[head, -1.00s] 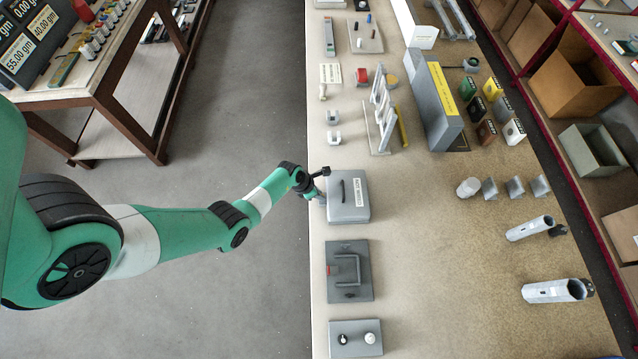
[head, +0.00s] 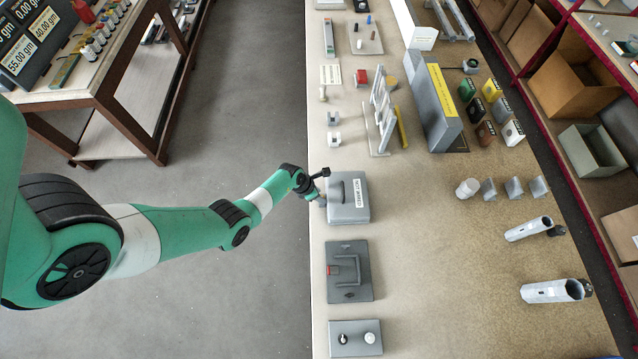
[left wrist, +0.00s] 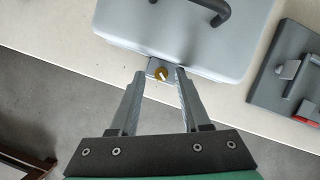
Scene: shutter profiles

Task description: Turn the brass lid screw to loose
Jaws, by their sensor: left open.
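The brass lid screw (left wrist: 161,74) shows in the left wrist view as a small round brass head with a pale slot or bar. It sits on a small grey bracket at the near edge of the grey lidded box (left wrist: 185,30). The box also stands at the table's left edge in the head view (head: 350,208), with a dark handle and a white label on top. My left gripper (left wrist: 158,74) is open, its two fingers on either side of the screw with gaps showing. In the head view the left gripper (head: 320,200) is beside the box's left side. My right gripper is not in view.
Upright profile pieces (head: 383,112) stand behind.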

